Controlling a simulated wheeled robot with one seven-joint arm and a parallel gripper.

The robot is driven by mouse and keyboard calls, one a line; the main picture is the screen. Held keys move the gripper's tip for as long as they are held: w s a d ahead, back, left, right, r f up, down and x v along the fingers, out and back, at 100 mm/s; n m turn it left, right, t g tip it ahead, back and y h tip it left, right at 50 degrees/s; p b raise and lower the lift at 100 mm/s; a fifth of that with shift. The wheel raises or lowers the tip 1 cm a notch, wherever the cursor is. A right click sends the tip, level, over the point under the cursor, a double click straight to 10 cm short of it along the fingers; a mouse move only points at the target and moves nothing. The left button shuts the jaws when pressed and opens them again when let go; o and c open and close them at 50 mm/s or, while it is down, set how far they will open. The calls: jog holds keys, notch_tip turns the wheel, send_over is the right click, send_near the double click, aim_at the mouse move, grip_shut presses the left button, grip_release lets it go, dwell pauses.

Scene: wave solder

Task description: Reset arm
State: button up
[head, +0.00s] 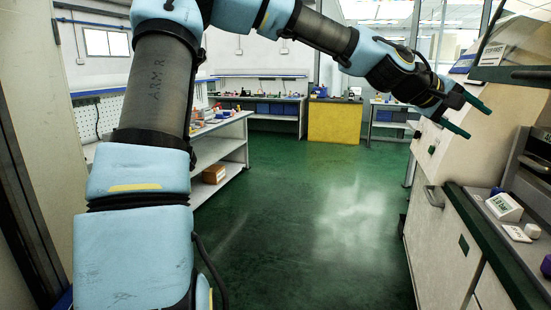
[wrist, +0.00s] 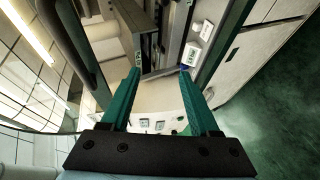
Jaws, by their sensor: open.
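My arm stretches up and across the head view from left to right. My gripper (head: 470,115) is at its end on the right, raised in the air near the beige machine. Its two green fingers stand apart with nothing between them. In the wrist view the same gripper (wrist: 160,80) shows both green fingers spread, and they point toward the machine and counter. The gripper appears to touch nothing, though its exact distance from the machine is hard to tell.
At right, a counter (head: 476,205) carries a small white display unit (head: 503,207) and several small items. The beige machine (head: 440,150) stands beside it. White shelving (head: 222,150) runs along the left. A yellow cabinet (head: 335,121) stands at the back. The green floor (head: 310,220) between is clear.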

jog(key=w+a+f+m+t+y, duration=0.1)
jog(key=w+a+f+y, duration=0.25)
jog(key=a+f, duration=0.7)
jog(key=w+a+f+y, duration=0.2)
jog(key=a+f+y, duration=0.3)
jog(key=a+f, duration=0.6)
jog(key=s+a+f+y, duration=0.1)
jog(key=s+a+y, duration=0.1)
jog(key=a, duration=1.2)
jog(key=s+a+f+n+y, duration=0.1)
jog(key=s+a, duration=0.4)
jog(key=a, duration=0.9)
jog(key=shift+s+a+y, duration=0.2)
jog(key=shift+a+y, duration=0.2)
jog(key=shift+y, duration=0.25)
